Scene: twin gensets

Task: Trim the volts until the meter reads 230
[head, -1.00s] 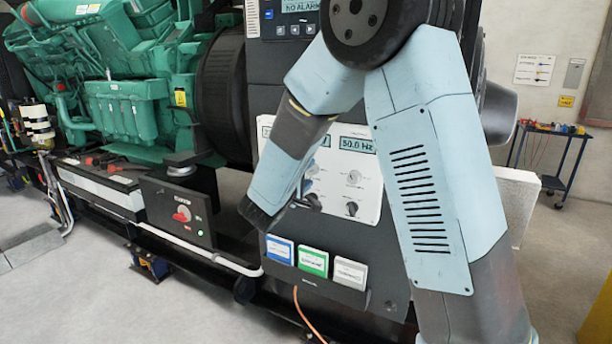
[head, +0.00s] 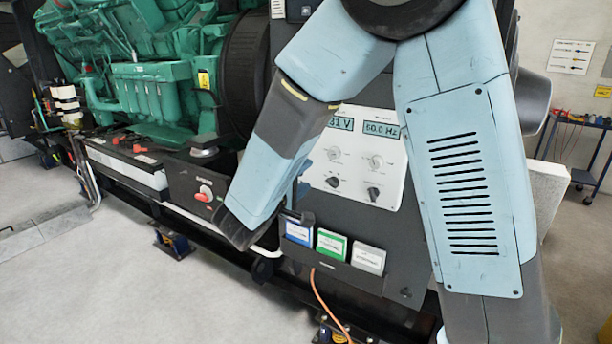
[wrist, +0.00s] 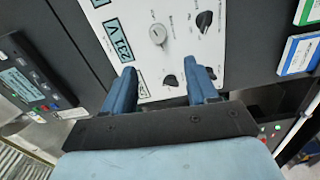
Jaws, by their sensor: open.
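The voltage meter (head: 341,123) is on the white control panel (head: 405,110). Its last characters read "31 V"; my arm hides the left edge in the head view. In the wrist view the meter (wrist: 117,38) stands rotated and seems to read 231 V. Under the meters are pale knobs (head: 333,153) and dark knobs (head: 332,183). My gripper (wrist: 163,76) is open, its two blue fingers pointing at the panel. A dark knob (wrist: 170,80) shows in the gap between them, ungripped. In the head view my arm hides most of the gripper (head: 302,200).
The frequency meter (head: 382,129) beside it reads about 50.0 Hz. Blue, green and white cards (head: 331,244) sit in a rack below the panel. A red switch (head: 204,193) is on a dark box to the left. The green engine (head: 150,90) stands behind. Open floor lies at front left.

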